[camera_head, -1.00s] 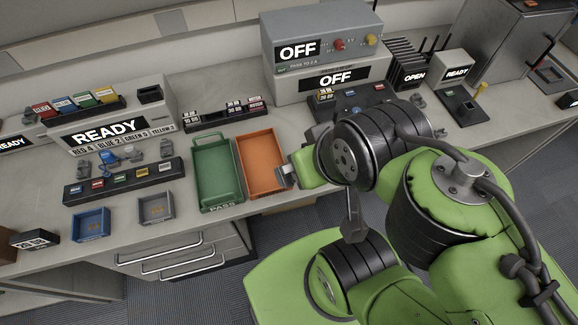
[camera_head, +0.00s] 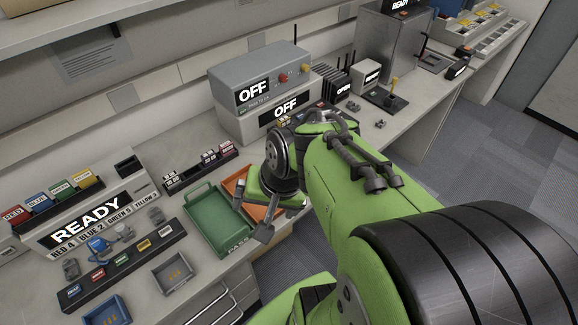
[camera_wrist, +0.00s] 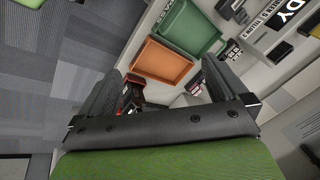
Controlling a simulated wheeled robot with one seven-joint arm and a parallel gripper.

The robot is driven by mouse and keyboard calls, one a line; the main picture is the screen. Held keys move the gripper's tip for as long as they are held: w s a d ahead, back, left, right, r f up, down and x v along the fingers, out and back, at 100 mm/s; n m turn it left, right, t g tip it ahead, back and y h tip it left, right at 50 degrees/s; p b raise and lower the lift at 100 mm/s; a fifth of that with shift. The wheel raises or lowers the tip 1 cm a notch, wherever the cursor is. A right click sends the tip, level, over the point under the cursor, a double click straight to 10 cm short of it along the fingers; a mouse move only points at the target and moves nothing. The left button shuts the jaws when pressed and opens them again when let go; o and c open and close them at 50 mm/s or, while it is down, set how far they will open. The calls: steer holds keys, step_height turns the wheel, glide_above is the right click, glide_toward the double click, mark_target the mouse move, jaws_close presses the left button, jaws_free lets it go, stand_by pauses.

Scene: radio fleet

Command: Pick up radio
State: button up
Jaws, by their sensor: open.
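My gripper (camera_head: 253,214) is open and empty in the head view, its fingers over the orange tray (camera_head: 234,182) and near the green tray (camera_head: 216,212). In the wrist view, the gripper (camera_wrist: 163,80) has its fingers wide apart, with the orange tray (camera_wrist: 163,62) beyond them. No single radio is clearly marked out. Dark and red items (camera_wrist: 130,98) between the fingers in the wrist view are too small to identify.
An OFF unit (camera_head: 262,82) stands behind my arm. A rack of black slots with antennas (camera_head: 334,86) and a yellow-topped stick (camera_head: 393,85) are farther right. Blue (camera_head: 107,311) and grey (camera_head: 172,273) bins sit near the front edge. Counter farther right is partly clear.

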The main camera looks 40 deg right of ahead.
steer(key=w+d+f+m+t+y, duration=0.25)
steer(key=d+f+m, duration=0.45)
steer(key=m, duration=0.4)
steer(key=s+d+f+m+t+h+p, duration=0.1)
steer(key=s+d+m+t+h, duration=0.15)
steer(key=d+m, duration=0.5)
steer(key=s+d+f+m+t+h, duration=0.15)
steer(key=d+m+t, duration=0.25)
steer(key=d+m, duration=0.4)
steer(key=shift+m+y, duration=0.35)
steer(key=shift+y, duration=0.1)
steer(key=x, duration=0.5)
steer(key=b+x, duration=0.1)
steer(key=x, duration=0.4)
steer(key=a+b+x, duration=0.1)
steer(key=x, duration=0.4)
steer(key=shift+w+r, duration=0.1)
steer(key=shift+w, duration=0.25)
steer(key=shift+s+r, duration=0.1)
steer(key=shift+c, duration=0.2)
steer(key=c, duration=1)
steer(key=shift+c, duration=0.2)
steer(key=shift+r, duration=0.1)
